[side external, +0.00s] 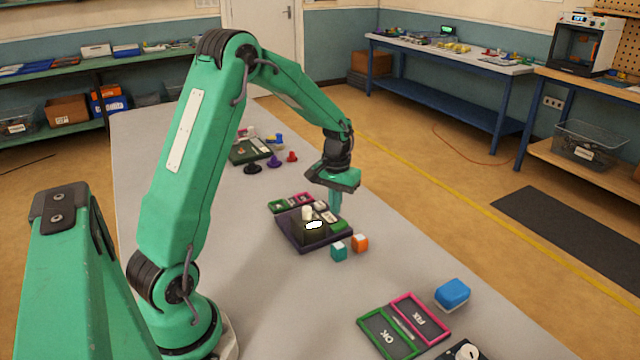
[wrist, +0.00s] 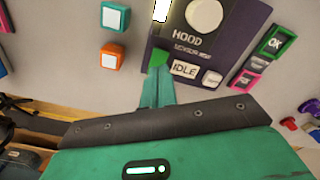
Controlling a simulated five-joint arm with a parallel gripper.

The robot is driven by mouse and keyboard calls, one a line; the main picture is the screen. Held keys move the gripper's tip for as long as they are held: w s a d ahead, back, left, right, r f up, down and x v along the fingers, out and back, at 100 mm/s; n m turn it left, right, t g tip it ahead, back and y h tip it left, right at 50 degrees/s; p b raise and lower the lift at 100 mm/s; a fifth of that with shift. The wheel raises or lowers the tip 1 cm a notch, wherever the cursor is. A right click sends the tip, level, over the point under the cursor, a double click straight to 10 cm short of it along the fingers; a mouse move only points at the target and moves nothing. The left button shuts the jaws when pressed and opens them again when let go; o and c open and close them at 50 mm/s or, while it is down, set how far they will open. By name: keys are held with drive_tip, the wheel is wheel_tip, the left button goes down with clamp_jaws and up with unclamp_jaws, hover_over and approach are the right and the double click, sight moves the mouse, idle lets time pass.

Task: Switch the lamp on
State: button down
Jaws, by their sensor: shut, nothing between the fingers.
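A dark control panel (side external: 290,232) stands on the grey table, and it also shows in the wrist view (wrist: 228,50) with the word HOOD on it. It bears a round cream knob (wrist: 204,14) and a bright white patch (side external: 314,225), which shows as a white strip (wrist: 161,10) in the wrist view. Along one edge are a green key (side external: 338,224), a white key marked IDLE (wrist: 184,69) and another pale key (wrist: 212,79). My gripper (side external: 335,207) is shut and empty, pointing down over the key edge. In the wrist view its fingertips (wrist: 157,78) appear close to the green key; contact is unclear.
A teal cube (side external: 338,251) and an orange cube (side external: 360,243) sit beside the panel. Green and pink trays (side external: 285,204) lie behind it. A blue block (side external: 453,294) and the OK tray (side external: 386,340) are nearer the front. Table between is clear.

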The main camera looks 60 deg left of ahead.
sight(335, 227)
wheel_tip(335, 227, up, 3)
drive_tip(key=shift+f, duration=0.15)
idle(0.3)
drive_tip(key=s+d+r+m+t, duration=0.25)
drive_tip(key=s+d+r, duration=0.35)
drive_tip(key=d+r, duration=0.4)
drive_tip(key=s+d+r+m+t, duration=0.1)
drive_tip(key=s+d+r, duration=0.1)
drive_tip(key=s, duration=0.4)
drive_tip(key=s+d+r+m+t, duration=0.2)
drive_tip(key=s+d, duration=0.3)
drive_tip(key=s, duration=0.2)
drive_tip(key=shift+s+d+r, duration=0.25)
